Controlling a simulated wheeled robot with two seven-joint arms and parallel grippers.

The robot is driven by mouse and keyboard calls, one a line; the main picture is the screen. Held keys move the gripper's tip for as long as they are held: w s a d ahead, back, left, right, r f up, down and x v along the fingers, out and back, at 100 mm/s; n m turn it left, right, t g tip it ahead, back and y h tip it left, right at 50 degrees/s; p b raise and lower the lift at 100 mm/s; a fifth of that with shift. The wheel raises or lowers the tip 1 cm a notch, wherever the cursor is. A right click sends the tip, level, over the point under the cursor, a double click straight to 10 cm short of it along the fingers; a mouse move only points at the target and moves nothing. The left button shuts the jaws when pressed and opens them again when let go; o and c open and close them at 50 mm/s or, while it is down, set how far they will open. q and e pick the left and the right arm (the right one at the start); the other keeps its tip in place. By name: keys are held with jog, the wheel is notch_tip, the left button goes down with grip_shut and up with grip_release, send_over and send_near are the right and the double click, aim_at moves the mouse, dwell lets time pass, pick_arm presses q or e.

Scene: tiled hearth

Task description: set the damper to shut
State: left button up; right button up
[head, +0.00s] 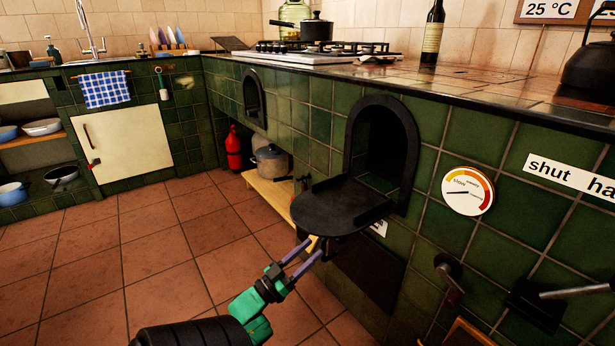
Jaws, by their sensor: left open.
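A white label (573,181) reading "shut ha", cut off by the right edge, is on the green tiled front. Below it, a metal rod (577,292) sticks out beside a dark block (534,306); I cannot tell for certain that this is the damper. A dark knob-like handle (450,275) sits on the tiles to its left. My left gripper (315,247) is open, with its fingertips at a small yellowish part (312,243) under the lowered black oven door (335,205). I cannot tell whether they touch. My right gripper is not in view.
The door lies flat, jutting out from the open arched oven (385,142). A round gauge (467,191) is on the tiles. A black kettle (590,68) and a bottle (432,32) stand on the worktop. The tiled floor (150,245) at left is clear.

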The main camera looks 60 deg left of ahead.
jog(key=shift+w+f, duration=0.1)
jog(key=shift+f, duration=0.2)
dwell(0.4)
